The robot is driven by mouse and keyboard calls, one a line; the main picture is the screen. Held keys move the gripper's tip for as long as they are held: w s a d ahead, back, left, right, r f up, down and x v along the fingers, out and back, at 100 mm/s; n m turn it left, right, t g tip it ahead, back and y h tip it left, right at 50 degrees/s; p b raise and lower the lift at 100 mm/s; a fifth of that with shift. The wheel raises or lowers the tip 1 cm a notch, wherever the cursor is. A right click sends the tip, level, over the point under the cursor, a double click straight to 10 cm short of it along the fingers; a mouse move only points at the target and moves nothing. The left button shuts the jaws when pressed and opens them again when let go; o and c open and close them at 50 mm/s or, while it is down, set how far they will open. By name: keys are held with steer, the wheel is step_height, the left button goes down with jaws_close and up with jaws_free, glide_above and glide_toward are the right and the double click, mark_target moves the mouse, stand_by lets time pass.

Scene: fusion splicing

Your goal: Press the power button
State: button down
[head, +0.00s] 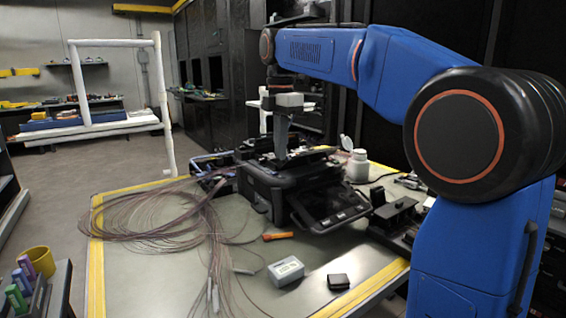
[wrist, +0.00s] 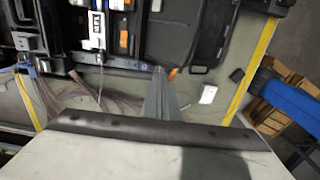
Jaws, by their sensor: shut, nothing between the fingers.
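The black fusion splicer (head: 262,190) sits on the work table, with its screen panel (head: 333,204) tilted out toward the front right. In the wrist view the splicer (wrist: 78,58) fills the upper left, with the dark screen panel (wrist: 188,30) at the top middle. My gripper (head: 281,157) points down over the top of the splicer, its grey fingers together and empty. In the wrist view my gripper's fingertips (wrist: 158,70) show near the splicer's edge, below the screen panel. I cannot tell whether they touch it. I cannot make out the power button for certain.
Loose fiber coils (head: 150,220) cover the table's left side. An orange tool (head: 278,236), a white box (head: 286,270) and a small black block (head: 338,281) lie in front. A white bottle (head: 358,166) stands behind the splicer. A black device (head: 395,214) stands at the right.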

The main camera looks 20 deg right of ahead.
step_height(320, 180, up, 8)
stand_by(0.4)
steer(key=shift+s+r, duration=0.1)
